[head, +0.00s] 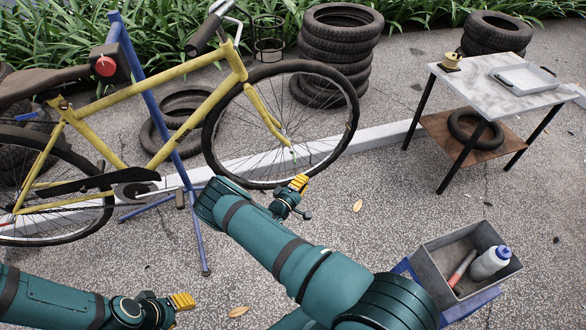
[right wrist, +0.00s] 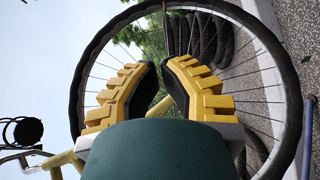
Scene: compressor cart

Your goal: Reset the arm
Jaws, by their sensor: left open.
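My right gripper (head: 299,184) is in front of the yellow bicycle's front wheel, its arm coming up from the bottom of the head view. In the right wrist view its two yellow fingers (right wrist: 163,75) have dark pads, with a narrow gap and nothing seen between them. The wheel lies beyond them; I see no contact. My left gripper (head: 182,301) is open at the lower left, with nothing seen in it. Its arm comes in low from the left edge.
The yellow bicycle (head: 180,74) hangs on a blue stand (head: 150,85). Tyre stacks (head: 338,45) stand behind. A small table (head: 473,88) is at the upper right. A grey bin (head: 440,272) holding a bottle (head: 490,262) is at the lower right. Open pavement lies between.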

